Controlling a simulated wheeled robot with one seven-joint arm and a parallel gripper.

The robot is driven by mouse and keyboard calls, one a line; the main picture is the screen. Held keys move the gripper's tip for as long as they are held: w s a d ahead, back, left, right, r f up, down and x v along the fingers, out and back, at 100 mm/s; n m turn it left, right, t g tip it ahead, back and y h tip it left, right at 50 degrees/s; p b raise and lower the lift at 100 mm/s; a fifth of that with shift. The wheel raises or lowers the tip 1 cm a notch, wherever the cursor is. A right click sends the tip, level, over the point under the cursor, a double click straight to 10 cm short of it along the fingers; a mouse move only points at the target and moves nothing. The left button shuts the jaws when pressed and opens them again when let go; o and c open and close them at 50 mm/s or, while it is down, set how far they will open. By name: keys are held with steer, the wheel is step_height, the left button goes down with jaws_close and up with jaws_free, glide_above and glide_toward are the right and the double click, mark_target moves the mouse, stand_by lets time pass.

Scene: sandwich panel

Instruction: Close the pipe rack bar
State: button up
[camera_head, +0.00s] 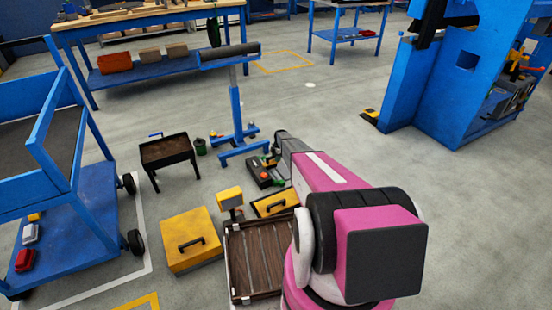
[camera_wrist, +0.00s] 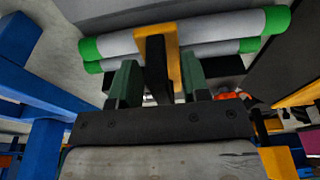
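In the wrist view, grey pipes (camera_wrist: 200,32) with green ends lie across the top of the picture. A yellow and black bar (camera_wrist: 173,55) crosses in front of them. My gripper (camera_wrist: 160,82) has its two dark green fingers apart, one on each side of the bar's lower part. Gaps show between the bar and the fingers, so it does not look clamped. Whether the bar touches the pipes is hard to tell. In the head view, my pink and black arm reaches away to the floor area, and my fingertips and the bar cannot be made out there.
A blue stand (camera_head: 237,117), a black tray on legs (camera_head: 168,153) and a yellow toolbox (camera_head: 191,240) are near my arm. A wooden slatted crate (camera_head: 252,260) lies close to my base. A blue cart (camera_head: 85,205) stands at left. Open floor lies to the right.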

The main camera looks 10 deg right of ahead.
steer(key=shift+r, duration=0.1)
steer(key=r, duration=0.3)
steer(key=d+r, duration=0.1)
steer(key=r, duration=0.3)
steer(key=d+r, duration=0.1)
steer(key=r, duration=0.2)
steer(key=shift+w+r, duration=0.25)
steer(key=shift+s, duration=0.1)
steer(key=s+a+r+m, duration=0.4)
steer(key=s+r+m, duration=0.3)
steer(key=s, duration=1.1)
steer(key=s+a+r+m+h, duration=0.1)
steer(key=s+a+r+m, duration=0.4)
steer(key=s+r, duration=1.1)
steer(key=s+a+r+m+h, duration=0.1)
steer(key=s+a+r+m, duration=0.3)
steer(key=s, duration=1.8)
step_height(320, 180, up, 7)
steer(key=m, duration=0.5)
steer(key=shift+a+r+t, duration=0.2)
steer(key=shift+a+t, duration=0.1)
